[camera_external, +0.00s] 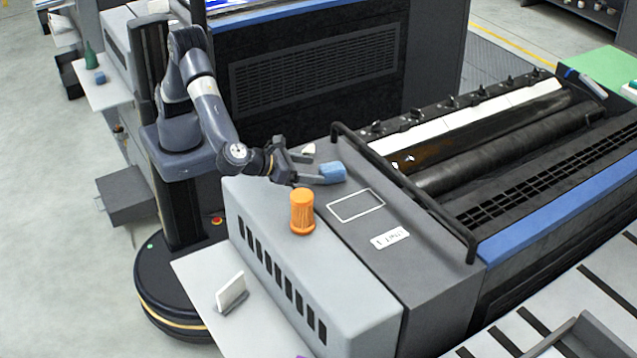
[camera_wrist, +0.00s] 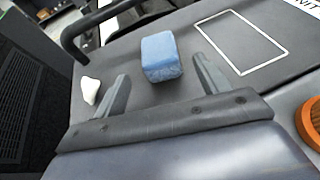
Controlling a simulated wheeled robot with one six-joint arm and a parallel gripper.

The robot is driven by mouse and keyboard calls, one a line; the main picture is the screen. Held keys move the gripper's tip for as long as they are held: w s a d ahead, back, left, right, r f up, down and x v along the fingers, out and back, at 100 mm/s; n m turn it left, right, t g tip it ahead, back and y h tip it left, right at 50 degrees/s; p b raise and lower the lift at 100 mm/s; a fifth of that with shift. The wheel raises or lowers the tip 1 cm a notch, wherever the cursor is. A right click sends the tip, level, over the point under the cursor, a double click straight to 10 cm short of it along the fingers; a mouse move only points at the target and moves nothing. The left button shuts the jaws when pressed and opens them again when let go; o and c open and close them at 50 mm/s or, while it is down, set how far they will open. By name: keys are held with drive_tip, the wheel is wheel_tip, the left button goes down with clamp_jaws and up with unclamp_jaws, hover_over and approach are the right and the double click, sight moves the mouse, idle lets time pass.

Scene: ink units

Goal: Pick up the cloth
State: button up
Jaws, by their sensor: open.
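A blue block-like bundle (camera_external: 333,172), which looks like the folded cloth, lies on the grey machine top. In the wrist view the blue cloth (camera_wrist: 161,55) is just ahead of the fingertips, roughly between them. My gripper (camera_external: 312,170) is open and low over the machine top, with its fingers pointing at the cloth. In the wrist view my gripper (camera_wrist: 161,72) has its two fingers wide apart with nothing clamped between them. I cannot tell whether a finger touches the cloth.
A small white lump (camera_wrist: 90,90) lies left of the left finger; it also shows in the external view (camera_external: 309,149). An orange ribbed container (camera_external: 302,212) stands near the gripper. A black rail (camera_external: 400,185) borders the rollers. A white outlined rectangle (camera_external: 357,205) marks bare surface.

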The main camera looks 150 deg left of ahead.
sight(320, 170)
drive_tip(key=p+x, duration=0.1)
drive_tip(key=x, duration=0.3)
drive_tip(key=shift+r+p, duration=0.15)
drive_tip(key=shift+p, duration=0.25)
drive_tip(key=shift+w+a+f, duration=0.15)
drive_tip(key=shift+a+f, duration=0.1)
drive_tip(key=shift+a, duration=0.1)
drive_tip(key=shift+c, duration=0.3)
drive_tip(key=c, duration=1)
